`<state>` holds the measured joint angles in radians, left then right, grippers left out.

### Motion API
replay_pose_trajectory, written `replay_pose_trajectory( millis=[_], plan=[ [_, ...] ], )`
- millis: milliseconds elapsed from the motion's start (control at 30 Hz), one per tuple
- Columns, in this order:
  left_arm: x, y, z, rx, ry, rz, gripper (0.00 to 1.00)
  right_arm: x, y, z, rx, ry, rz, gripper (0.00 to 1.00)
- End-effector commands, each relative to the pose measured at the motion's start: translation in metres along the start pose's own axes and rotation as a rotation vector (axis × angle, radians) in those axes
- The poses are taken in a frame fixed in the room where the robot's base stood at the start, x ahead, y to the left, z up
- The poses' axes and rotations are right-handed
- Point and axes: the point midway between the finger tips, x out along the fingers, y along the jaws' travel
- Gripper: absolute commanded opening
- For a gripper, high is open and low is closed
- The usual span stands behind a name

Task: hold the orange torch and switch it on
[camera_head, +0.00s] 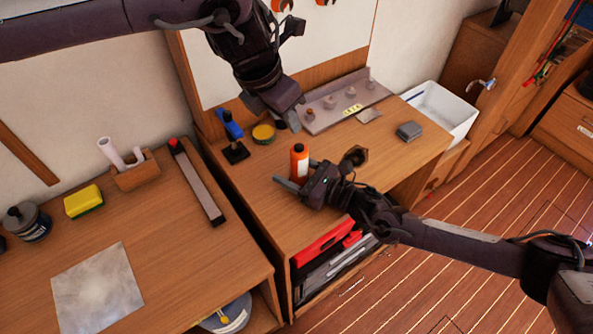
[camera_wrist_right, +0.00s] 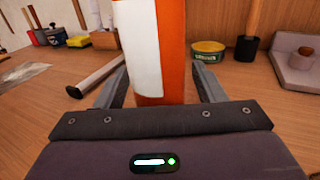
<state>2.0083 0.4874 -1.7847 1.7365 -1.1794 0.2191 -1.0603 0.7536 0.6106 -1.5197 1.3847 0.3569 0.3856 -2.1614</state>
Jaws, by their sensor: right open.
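My right gripper (camera_head: 297,176) is low at the desk, open. Its fingers (camera_wrist_right: 162,88) stand on either side of the torch, with no clear grip on it. My left gripper (camera_head: 272,110) hangs over the back of the desk, pointing down, apart from the torch; its jaw opening is not clear. No switch shows on the torch.
A yellow-green tin (camera_head: 264,133), a blue item (camera_head: 229,123) and a grey rack (camera_head: 345,105) stand behind the torch. A grey box (camera_head: 410,131) lies to the right. A white sink (camera_head: 440,109) is beyond. The left worktop holds a sponge (camera_head: 83,201).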

Motion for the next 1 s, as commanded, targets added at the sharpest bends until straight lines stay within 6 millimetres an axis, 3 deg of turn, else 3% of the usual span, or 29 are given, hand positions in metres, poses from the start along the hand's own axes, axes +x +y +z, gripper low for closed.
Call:
replay_pose_trajectory(
  millis=[67, 500, 767, 1000],
  plan=[
    [0.0, -0.0001, 0.0, 0.0, 0.0, 0.0, 0.36, -0.0002, -0.0001, 0.0, 0.0, 0.0, 0.0, 0.63],
    [0.0, 0.0, 0.0, 0.0, 0.0, 0.0, 0.36, -0.0005, -0.0001, -0.0001, 0.0, 0.0, 0.0, 0.08],
    [0.0, 0.0, 0.0, 0.0, 0.0, 0.0, 0.02, -0.0006, -0.0001, -0.0002, 0.0, 0.0, 0.0, 0.08],
    [0.0, 0.0, 0.0, 0.0, 0.0, 0.0, 0.0, -0.0006, -0.0001, -0.0002, 0.0, 0.0, 0.0, 0.08]
  ],
)
